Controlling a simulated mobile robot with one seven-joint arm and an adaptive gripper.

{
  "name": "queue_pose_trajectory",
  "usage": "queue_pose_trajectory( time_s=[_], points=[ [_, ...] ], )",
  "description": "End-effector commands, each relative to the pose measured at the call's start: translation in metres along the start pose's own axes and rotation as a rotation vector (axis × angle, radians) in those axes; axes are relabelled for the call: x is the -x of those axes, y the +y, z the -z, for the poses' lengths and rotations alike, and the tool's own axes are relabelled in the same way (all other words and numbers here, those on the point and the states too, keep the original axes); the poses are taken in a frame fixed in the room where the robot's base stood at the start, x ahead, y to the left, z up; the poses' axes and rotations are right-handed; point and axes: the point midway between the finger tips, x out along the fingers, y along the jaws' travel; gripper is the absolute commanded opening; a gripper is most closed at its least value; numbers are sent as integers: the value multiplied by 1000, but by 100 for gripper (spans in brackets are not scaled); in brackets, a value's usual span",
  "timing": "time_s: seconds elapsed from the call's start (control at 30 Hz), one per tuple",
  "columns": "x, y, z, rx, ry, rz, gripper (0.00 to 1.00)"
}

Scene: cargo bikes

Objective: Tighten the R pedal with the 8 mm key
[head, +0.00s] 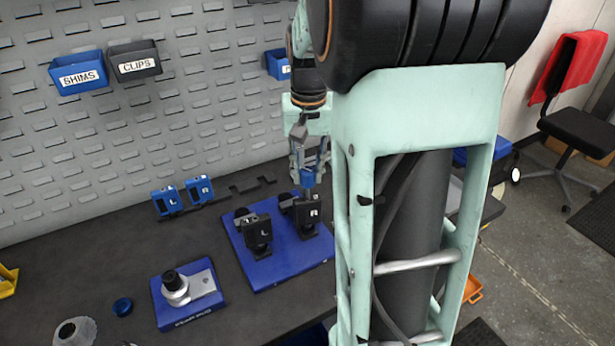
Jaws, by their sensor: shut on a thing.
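The R pedal (308,211) is a black block with a white R, standing on a blue base plate (272,272) on the bench. A black pedal marked L (257,233) stands to its left on the same plate. My gripper (309,165) is above and just behind the R pedal, pointing down. It is shut on a small blue piece (307,179), which looks like the key's handle; no size mark is readable. The key's lower end is hard to make out, and I cannot tell whether it touches the pedal. My arm hides the area to the right.
Blue blocks marked L (167,201) and R (199,190) stand behind, near an empty black rack (252,186). SHIMS (79,74) and CLIPS (135,62) bins hang on the pegboard.

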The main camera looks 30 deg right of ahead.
Motion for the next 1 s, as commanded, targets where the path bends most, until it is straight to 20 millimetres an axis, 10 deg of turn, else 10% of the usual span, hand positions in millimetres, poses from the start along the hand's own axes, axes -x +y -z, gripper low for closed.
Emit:
queue_pose_trajectory(
  time_s=[0.57, 1.0],
  points=[
    [-1, 0, -2, -517, -3, -42, 0],
    [-2, 0, -2, -578, -4, -48, 0]
  ],
)
